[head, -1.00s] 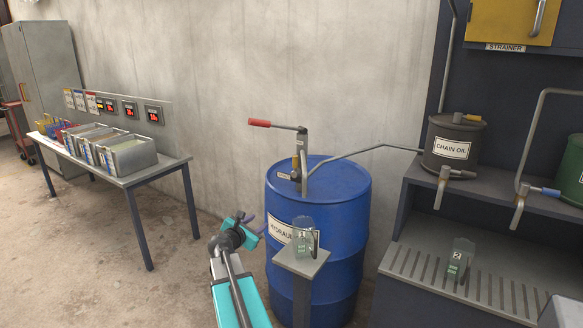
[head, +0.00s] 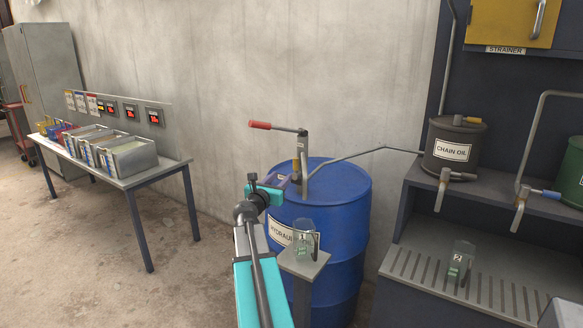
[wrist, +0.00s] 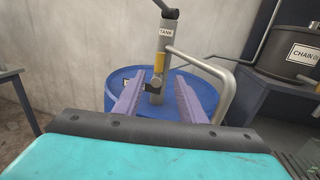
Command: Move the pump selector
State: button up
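The pump selector (wrist: 159,64) is a small lever with a yellow grip on the grey pump column. In the wrist view it points up towards a plate reading TANK (wrist: 166,31). The column (head: 303,158) stands on a blue drum (head: 330,210). My gripper (wrist: 159,78) is open, with one purple finger on each side of the column's lower part in the picture. Its fingers are just below the selector's grip, and I see no contact. In the head view my gripper (head: 284,182) is close to the column and covers part of the selector area.
A red-handled pump lever (head: 275,127) juts left above my gripper. A bent spout pipe (wrist: 215,72) passes close on the right. A jug marked 1 (head: 305,242) stands on a small stand in front of the drum.

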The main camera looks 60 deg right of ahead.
aim_at(295, 163)
jog(key=shift+w+d+p, duration=0.25)
jog(key=shift+w+d, duration=0.15)
jog(key=shift+d, duration=1.85)
jog(key=shift+w+d+p, duration=0.2)
jog(key=shift+w+d, duration=0.25)
jog(key=shift+d, duration=1.75)
jog(key=shift+w+d+p, duration=0.25)
jog(key=shift+w+d, duration=0.15)
jog(key=shift+d, duration=1.85)
